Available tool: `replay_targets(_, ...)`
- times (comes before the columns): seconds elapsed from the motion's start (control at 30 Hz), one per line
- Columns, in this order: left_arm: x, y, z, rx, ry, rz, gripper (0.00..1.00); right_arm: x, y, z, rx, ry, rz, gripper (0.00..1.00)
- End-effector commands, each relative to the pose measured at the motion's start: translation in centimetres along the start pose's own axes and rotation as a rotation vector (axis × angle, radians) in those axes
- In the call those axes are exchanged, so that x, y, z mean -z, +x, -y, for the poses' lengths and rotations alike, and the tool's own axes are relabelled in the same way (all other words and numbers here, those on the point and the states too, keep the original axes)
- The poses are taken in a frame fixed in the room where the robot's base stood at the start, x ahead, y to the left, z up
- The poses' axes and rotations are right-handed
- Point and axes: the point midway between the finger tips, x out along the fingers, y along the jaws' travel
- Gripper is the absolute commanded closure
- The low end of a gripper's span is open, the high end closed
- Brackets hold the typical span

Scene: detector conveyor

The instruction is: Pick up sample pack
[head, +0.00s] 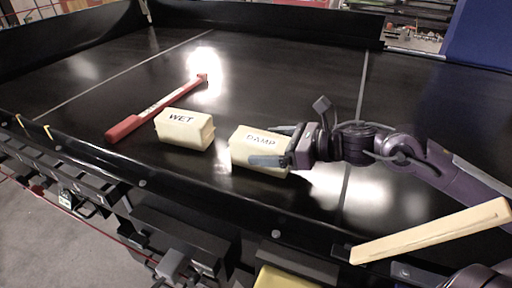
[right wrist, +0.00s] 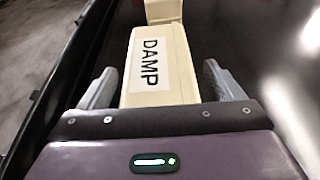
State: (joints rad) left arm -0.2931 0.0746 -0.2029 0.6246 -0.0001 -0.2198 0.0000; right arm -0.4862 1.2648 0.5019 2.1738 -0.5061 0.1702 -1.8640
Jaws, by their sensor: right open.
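A cream block-shaped pack labelled DAMP (head: 250,152) lies on the black conveyor and also shows in the right wrist view (right wrist: 158,62). A similar pack labelled WET (head: 184,130) lies to its left. My right gripper (head: 274,144) is at the right end of the DAMP pack. In the right wrist view its grey fingers (right wrist: 162,86) are open, one on each side of the pack's near end, with visible gaps. The near end of the pack is hidden behind the gripper body there. My left gripper is not in view.
A red-ended bar (head: 158,108) lies left of and behind the WET pack. The conveyor's dark front rail (head: 215,188) runs close in front of the packs. A long cream bar (head: 432,232) is at the lower right. The belt behind the packs is clear.

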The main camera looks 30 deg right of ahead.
Motion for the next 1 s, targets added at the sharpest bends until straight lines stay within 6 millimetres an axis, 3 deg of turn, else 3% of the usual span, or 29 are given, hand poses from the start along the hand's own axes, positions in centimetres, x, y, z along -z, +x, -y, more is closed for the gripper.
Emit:
replay_targets(0.03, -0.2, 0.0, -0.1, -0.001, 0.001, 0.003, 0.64, 0.0, 0.0, 0.0, 0.0, 0.0, 0.0, 0.13)
replay_targets(0.3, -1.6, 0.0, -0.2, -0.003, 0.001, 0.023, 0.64, 0.0, 0.0, 0.0, 0.0, 0.0, 0.0, 0.48)
replay_targets(0.57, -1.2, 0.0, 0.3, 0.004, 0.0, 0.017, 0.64, -0.2, 0.0, 0.0, 0.0, -0.001, 0.003, 0.81)
replay_targets(0.83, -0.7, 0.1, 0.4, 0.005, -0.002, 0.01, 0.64, -0.4, -0.1, 0.0, 0.0, -0.002, 0.003, 0.81)
replay_targets(1.0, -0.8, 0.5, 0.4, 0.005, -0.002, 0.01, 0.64, -1.7, -0.4, 0.1, 0.0, -0.005, 0.007, 0.81)
